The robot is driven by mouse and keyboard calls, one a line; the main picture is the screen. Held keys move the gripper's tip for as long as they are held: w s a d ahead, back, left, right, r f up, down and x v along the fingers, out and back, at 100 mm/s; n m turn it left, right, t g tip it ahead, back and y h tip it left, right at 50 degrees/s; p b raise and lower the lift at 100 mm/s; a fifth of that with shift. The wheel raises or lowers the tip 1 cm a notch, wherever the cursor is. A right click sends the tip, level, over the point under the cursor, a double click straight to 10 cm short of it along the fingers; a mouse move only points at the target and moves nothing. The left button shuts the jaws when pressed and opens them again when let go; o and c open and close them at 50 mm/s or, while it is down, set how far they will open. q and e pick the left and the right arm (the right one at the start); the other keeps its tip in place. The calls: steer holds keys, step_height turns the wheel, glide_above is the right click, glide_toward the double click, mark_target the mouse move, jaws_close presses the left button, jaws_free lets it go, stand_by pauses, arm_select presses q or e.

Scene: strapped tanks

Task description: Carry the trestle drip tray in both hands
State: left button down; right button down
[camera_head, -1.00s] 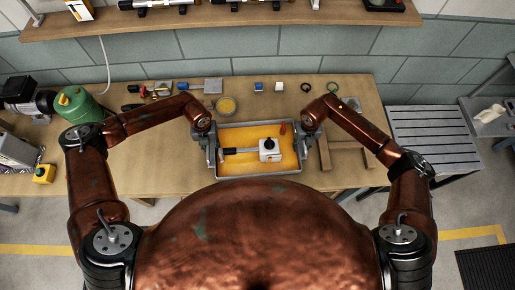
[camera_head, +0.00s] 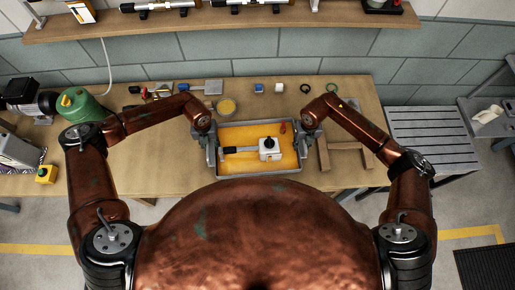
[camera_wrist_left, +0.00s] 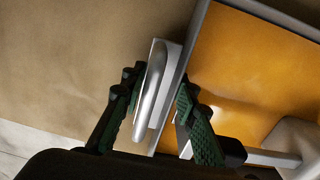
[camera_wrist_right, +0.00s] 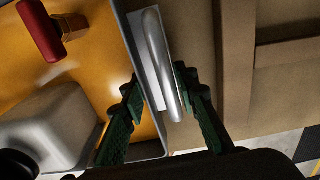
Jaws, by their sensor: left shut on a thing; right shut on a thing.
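The drip tray (camera_head: 232,177) is a grey-rimmed rectangle with a yellow-orange floor, in front of me at the bench's near edge in the head view. A white-grey block with a dark-tipped lever (camera_head: 268,150) and a small red-brown piece (camera_head: 283,128) lie in it. My left gripper (camera_head: 212,156) is shut on the tray's left handle (camera_wrist_left: 152,90), a grey bar between green-padded fingers. My right gripper (camera_head: 305,150) is shut on the right handle (camera_wrist_right: 163,65). The tray looks level; I cannot tell whether it touches the bench.
The wooden bench (camera_head: 160,170) carries a wooden frame (camera_head: 347,147) just right of the tray. A green tank (camera_head: 88,107) and a yellow button box (camera_head: 46,174) stand left. A slatted grey table (camera_head: 430,135) is at right.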

step_height(320, 180, up, 10)
steer(key=p, duration=0.9)
steer(key=shift+w+r, duration=0.15)
steer(key=shift+r, duration=0.1)
